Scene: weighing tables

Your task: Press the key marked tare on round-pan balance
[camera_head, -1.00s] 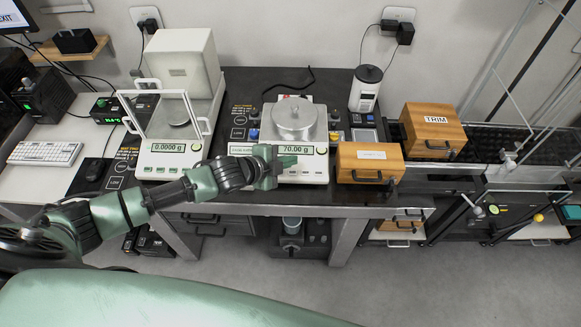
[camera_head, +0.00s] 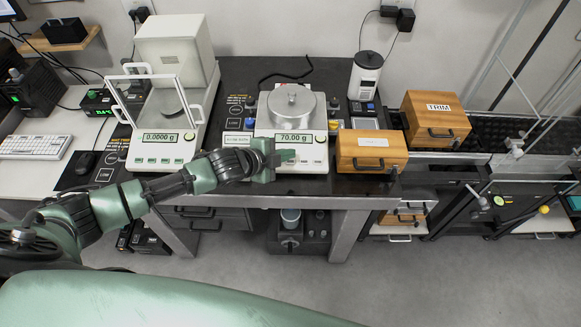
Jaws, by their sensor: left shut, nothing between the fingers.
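The round-pan balance (camera_head: 310,125) stands on the dark table in the middle of the view. The gripper and wrist hide the left part of the panel. The key markings are too small to read, and I cannot tell whether the fingertips touch a key. My right gripper is not in view.
An enclosed balance (camera_head: 163,150) reading 0.0000 g stands to the left, close to my forearm. A wooden box (camera_head: 371,146) stands just right of the round-pan balance, and a TRIM box (camera_head: 436,127) is further right. A white canister (camera_head: 365,77) stands behind.

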